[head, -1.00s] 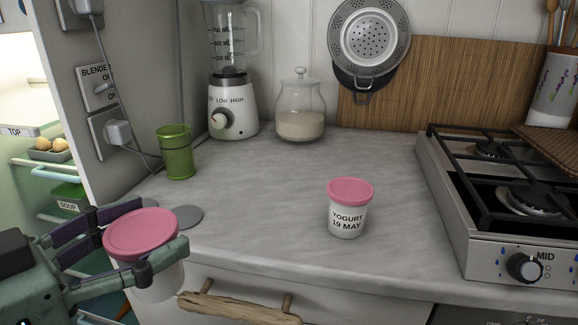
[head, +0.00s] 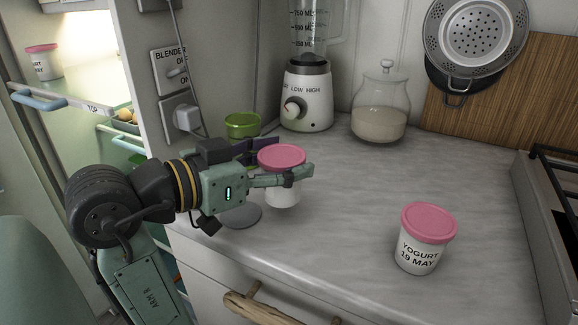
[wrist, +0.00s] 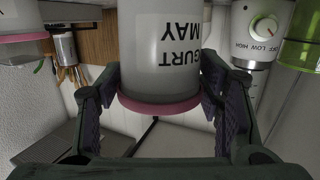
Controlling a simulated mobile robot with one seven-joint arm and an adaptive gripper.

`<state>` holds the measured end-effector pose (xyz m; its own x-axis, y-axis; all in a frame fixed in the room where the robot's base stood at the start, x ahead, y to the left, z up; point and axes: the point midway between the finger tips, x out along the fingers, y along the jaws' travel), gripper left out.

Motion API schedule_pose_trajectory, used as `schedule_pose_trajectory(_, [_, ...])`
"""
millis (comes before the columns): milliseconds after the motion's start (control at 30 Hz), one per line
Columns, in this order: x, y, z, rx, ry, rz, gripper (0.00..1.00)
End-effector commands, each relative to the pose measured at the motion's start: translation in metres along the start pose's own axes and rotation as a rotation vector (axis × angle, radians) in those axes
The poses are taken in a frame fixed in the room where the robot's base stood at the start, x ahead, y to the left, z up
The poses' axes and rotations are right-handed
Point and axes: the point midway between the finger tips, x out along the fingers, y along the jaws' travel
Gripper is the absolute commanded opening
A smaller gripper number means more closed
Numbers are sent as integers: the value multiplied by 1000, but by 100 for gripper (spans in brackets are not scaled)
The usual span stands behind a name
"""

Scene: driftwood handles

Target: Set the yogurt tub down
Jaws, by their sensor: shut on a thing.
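My gripper (head: 289,163) is shut on a white yogurt tub (head: 283,193) with a pink lid, one finger on each side just under the lid. The tub is upright over the left part of the counter, behind and right of a flat grey disc (head: 244,216). I cannot tell whether its base touches the counter. In the wrist view the held tub (wrist: 160,50) sits between both fingers, its printed label partly readable. A second pink-lidded tub (head: 421,250), marked YOGURT 19 MAY, stands on the counter to the right, apart from my gripper.
A green cup (head: 242,124) stands behind my gripper, partly hidden. The blender (head: 308,100) and glass jar (head: 380,108) stand at the back. The stove (head: 545,200) is at right. Another tub (head: 43,65) is in the open fridge. The counter's middle (head: 350,190) is clear.

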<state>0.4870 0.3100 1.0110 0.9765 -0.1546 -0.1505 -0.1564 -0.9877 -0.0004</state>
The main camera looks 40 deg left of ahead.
Motion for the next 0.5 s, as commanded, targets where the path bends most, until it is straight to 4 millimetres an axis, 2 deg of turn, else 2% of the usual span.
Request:
schedule_pose_trajectory(100, [16,-9,-2,-2,1,1,28])
schedule_pose_trajectory(233, [23,-13,0,-2,1,0,28])
schedule_pose_trajectory(500, [28,-13,30,-3,0,-1,28])
